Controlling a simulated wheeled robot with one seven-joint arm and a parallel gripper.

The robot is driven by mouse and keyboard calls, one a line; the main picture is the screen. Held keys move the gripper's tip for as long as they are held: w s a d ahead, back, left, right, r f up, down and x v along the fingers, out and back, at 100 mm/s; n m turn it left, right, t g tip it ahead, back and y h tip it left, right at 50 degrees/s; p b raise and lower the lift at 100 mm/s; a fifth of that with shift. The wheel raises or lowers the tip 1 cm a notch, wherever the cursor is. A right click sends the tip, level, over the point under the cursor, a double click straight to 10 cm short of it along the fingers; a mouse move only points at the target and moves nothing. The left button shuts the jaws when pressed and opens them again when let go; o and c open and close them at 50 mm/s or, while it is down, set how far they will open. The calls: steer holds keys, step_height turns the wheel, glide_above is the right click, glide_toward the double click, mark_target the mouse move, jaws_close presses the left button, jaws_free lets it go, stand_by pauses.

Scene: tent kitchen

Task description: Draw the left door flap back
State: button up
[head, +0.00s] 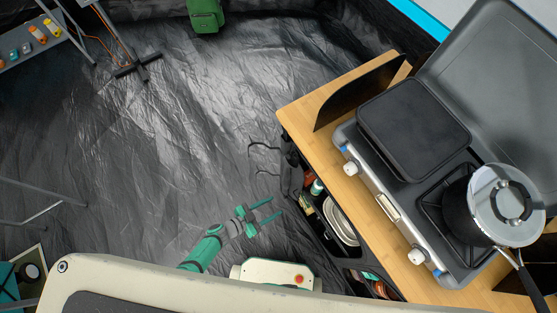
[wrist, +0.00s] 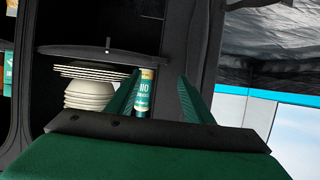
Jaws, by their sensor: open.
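My gripper (head: 272,209) is open, low over the floor in the head view, pointing right at the black fabric cupboard (head: 290,178) under the wooden counter. In the wrist view its two green fingers (wrist: 160,76) stand apart with nothing held between them. Ahead is the cupboard's open front, with a dark upright fabric panel (wrist: 206,45) just right of the fingers. I cannot tell if this panel is the left door flap or the cupboard's side. Thin dark curved pieces (head: 263,146) stick out from the cupboard in the head view. Finger contact with fabric is not clear.
Stacked plates (wrist: 92,71), bowls (wrist: 88,95) and a green can (wrist: 144,92) stand inside the cupboard. Above, the counter (head: 348,190) carries a stove (head: 415,128) and a lidded pot (head: 507,205). Dark floor (head: 180,130) is clear left of the cupboard.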

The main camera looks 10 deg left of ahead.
steer(key=shift+s+a+r, duration=0.15)
steer(key=shift+s+a, duration=0.1)
steer(key=shift+r, duration=0.1)
steer(key=c, duration=0.7)
steer(key=s+r, duration=0.1)
steer(key=r, duration=0.1)
steer(key=s+a+r+t+y, duration=0.1)
steer(key=r, duration=0.1)
steer(key=s+r+n+t, duration=0.1)
steer(key=r, duration=0.1)
steer(key=shift+s+a+r, duration=0.2)
steer(key=shift+s+a, duration=0.05)
steer(key=shift+a, duration=0.15)
jaws_close()
steer(key=s+d+r+n+t+y, duration=0.1)
steer(key=s+d+r+n+y, duration=0.1)
steer(key=r, duration=0.9)
steer(key=s+d+r+n+t+y, duration=0.2)
steer(key=d+r+n+y, duration=0.1)
steer(key=r, duration=0.9)
steer(key=s+d+r+n+t+y, duration=0.1)
steer(key=s+d+r+n+y, duration=0.2)
steer(key=r, duration=0.9)
steer(key=shift+d+n+t+y, duration=0.4)
steer(key=shift+n+y, duration=0.1)
steer(key=shift+y, duration=0.1)
